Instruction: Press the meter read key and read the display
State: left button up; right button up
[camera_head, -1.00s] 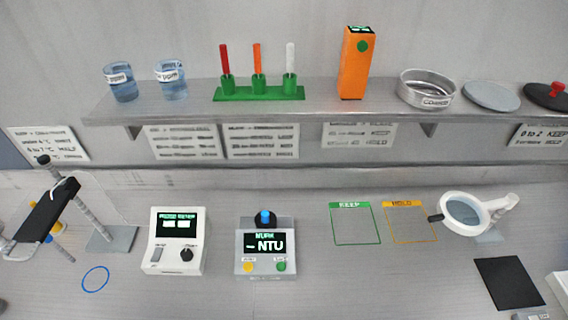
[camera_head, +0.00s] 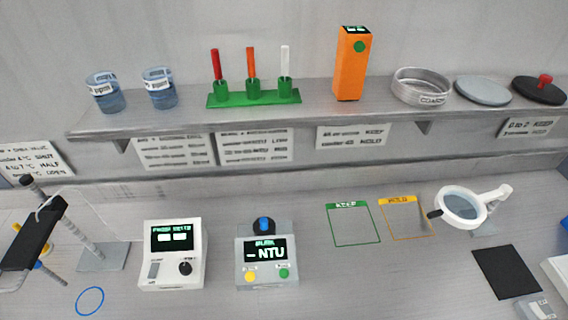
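The turbidity meter (camera_head: 267,250) is a grey box on the bench, just right of centre-left. Its dark display (camera_head: 265,250) shows a small top line that looks like "MURK" and below it "– NTU", with no digits. A yellow key (camera_head: 250,277) and a green key (camera_head: 284,273) sit under the display; their small labels are too blurred to read. A blue-topped black cap (camera_head: 264,224) stands at the back of the meter. Neither of my grippers is in view.
A white instrument (camera_head: 173,254) with a display and knob stands left of the meter. A stand (camera_head: 90,245) is at far left, near a blue ring (camera_head: 90,301). Green KEEP (camera_head: 352,224) and orange HOLD (camera_head: 405,218) outlines and a magnifier (camera_head: 462,206) lie right. The shelf (camera_head: 340,113) holds beakers, vials and an orange device.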

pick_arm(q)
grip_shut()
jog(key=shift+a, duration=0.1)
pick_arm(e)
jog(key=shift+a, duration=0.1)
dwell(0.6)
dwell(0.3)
